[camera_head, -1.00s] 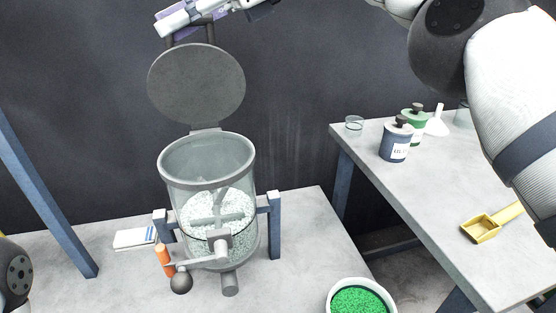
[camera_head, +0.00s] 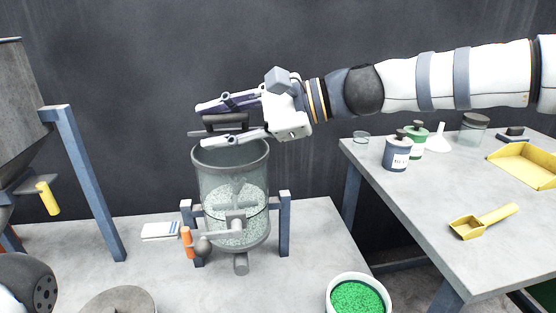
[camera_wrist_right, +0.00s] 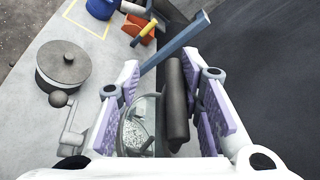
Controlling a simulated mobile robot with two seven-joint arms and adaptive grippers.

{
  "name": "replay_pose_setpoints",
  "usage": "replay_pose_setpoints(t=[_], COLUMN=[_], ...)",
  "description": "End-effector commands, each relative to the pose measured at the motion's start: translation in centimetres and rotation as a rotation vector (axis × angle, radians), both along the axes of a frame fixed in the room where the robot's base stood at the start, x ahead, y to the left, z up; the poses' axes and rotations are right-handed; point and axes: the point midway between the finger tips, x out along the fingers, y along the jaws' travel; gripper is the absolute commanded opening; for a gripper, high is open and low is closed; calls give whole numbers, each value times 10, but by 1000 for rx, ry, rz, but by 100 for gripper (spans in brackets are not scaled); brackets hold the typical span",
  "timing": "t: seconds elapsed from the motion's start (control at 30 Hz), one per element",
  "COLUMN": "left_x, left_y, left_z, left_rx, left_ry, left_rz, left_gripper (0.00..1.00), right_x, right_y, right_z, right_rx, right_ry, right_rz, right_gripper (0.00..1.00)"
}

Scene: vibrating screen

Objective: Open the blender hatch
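The blender (camera_head: 232,185) is a clear vessel with a grey rim, holding pale granules, on blue posts. Its round grey hatch (camera_head: 200,133) shows almost edge-on just above the rim, mostly hidden by my gripper. My right gripper (camera_head: 215,121) comes from the right above the vessel, its fingers on either side of the dark hatch handle (camera_head: 226,119). In the right wrist view, the handle (camera_wrist_right: 176,105) lies between the purple-padded fingers (camera_wrist_right: 165,105), with gaps visible; they look open. The vessel (camera_wrist_right: 138,125) shows below. My left gripper is out of view.
A bowl of green granules (camera_head: 357,298) stands at the front. The right table (camera_head: 425,205) holds jars, a funnel (camera_head: 438,139) and a yellow scoop (camera_head: 470,227). A grey knobbed disc (camera_wrist_right: 64,64) lies beside the vessel. Blue posts (camera_head: 85,185) stand left.

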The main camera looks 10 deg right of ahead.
Motion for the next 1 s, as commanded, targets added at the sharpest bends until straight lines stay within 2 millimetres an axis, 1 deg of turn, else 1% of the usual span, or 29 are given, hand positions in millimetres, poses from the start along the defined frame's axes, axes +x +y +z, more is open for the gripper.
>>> replay_pose_setpoints(t=[0.03,0.13,0.23,0.3,0.33,0.5,0.6,0.73,1.0], left_x=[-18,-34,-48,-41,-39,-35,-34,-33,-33], left_y=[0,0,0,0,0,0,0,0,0], left_z=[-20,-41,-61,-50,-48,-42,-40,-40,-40], left_rx=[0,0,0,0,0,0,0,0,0], left_ry=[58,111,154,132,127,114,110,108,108], left_rz=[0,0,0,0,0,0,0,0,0], left_gripper=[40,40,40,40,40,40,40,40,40], right_x=[-1,-4,-6,-12,-15,-28,-32,-36,-36], right_y=[-1,-1,-1,-20,-27,-61,-74,-83,-84], right_z=[-38,-59,-77,-54,-49,-38,-36,-36,-38], right_rx=[6,3,1,-1,-2,-1,-2,-2,-3], right_ry=[-22,-128,-232,-252,-253,-254,-253,-248,-246], right_rz=[1,-1,-1,-7,-5,-3,-1,0,1], right_gripper=[33,33,33,33,33,33,33,33,33])
